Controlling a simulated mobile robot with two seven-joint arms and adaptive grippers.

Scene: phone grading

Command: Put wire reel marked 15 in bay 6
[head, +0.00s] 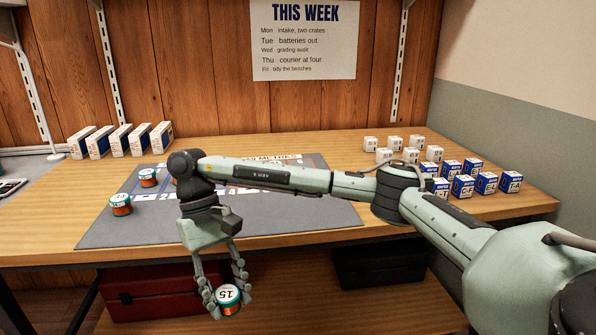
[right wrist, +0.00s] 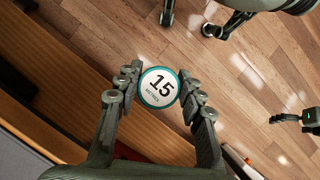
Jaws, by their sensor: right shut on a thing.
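The wire reel marked 15 (head: 228,298) has a white top, a teal rim and an orange side. My right gripper (head: 226,290) is shut on it and holds it in front of the bench, beyond its front edge. In the right wrist view the reel (right wrist: 159,87) sits between both fingers, its number facing the camera. A grey mat (head: 300,222) with printed blue and white areas lies on the bench; my right arm covers much of it, and I cannot make out bay 6. My left gripper is not clearly seen in the head view.
Two other reels, one near the mat's left edge (head: 120,204) and one behind it (head: 148,177), stand on the left. Several white-and-blue boxes (head: 122,139) line the back left. Several small white boxes (head: 384,155) and blue boxes (head: 464,186) stand at right. A red case (head: 150,293) is below.

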